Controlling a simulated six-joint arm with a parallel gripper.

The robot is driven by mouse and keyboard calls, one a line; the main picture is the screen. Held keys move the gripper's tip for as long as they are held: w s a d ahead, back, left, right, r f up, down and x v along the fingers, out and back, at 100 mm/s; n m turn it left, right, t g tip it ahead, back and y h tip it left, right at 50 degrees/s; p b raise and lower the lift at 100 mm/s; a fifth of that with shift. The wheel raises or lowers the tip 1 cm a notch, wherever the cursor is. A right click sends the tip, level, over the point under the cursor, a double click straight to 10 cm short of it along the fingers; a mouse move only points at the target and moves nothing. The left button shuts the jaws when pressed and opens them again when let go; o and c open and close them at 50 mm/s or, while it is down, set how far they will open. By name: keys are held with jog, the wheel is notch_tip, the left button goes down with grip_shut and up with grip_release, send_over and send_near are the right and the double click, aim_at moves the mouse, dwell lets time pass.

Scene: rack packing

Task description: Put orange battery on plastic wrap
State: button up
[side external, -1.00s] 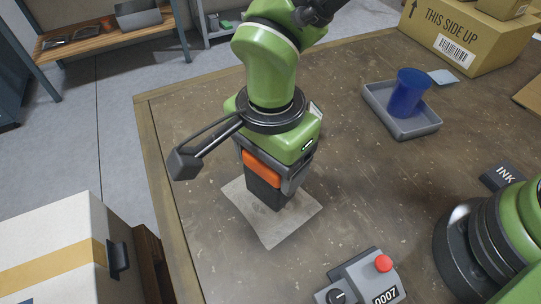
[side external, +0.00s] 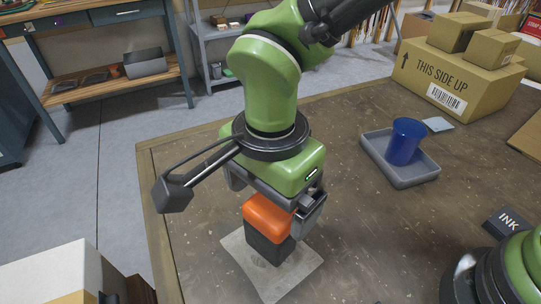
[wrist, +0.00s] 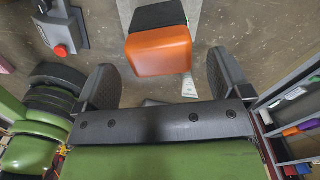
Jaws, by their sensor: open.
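The orange battery (side external: 268,217), with an orange top and a black lower body (side external: 268,247), stands upright on the plastic wrap (side external: 301,268), a pale grey crinkled sheet on the table. The battery's orange end also shows in the wrist view (wrist: 159,52), just ahead of the space between the fingers. My gripper (side external: 268,193) is open and empty, just above the battery's top. In the wrist view, the fingers of my gripper (wrist: 164,80) are wide apart, one on each side, with visible gaps to the battery. The battery hides part of the sheet.
A grey tray (side external: 405,180) holding a blue cup (side external: 405,142) stands at the right. Behind it are cardboard boxes (side external: 462,77). A dark INK box (side external: 507,222) lies at the right. A device with a red button (wrist: 61,51) shows in the wrist view.

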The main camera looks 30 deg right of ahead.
notch_tip(320, 180, up, 8)
jog(key=shift+d, duration=0.1)
jog(key=d+r+n+t+y, duration=0.1)
jog(key=d+r+n, duration=0.1)
jog(key=d+r, duration=0.35)
jog(key=d+r+n+t+y, duration=0.1)
jog(key=d+r+n, duration=0.15)
jog(key=d, duration=0.55)
jog(key=s+d+n+t, duration=0.5)
jog(key=s+d, duration=0.4)
jog(key=d, duration=0.1)
jog(key=shift+s+r, duration=0.35)
jog(key=shift+r, duration=0.1)
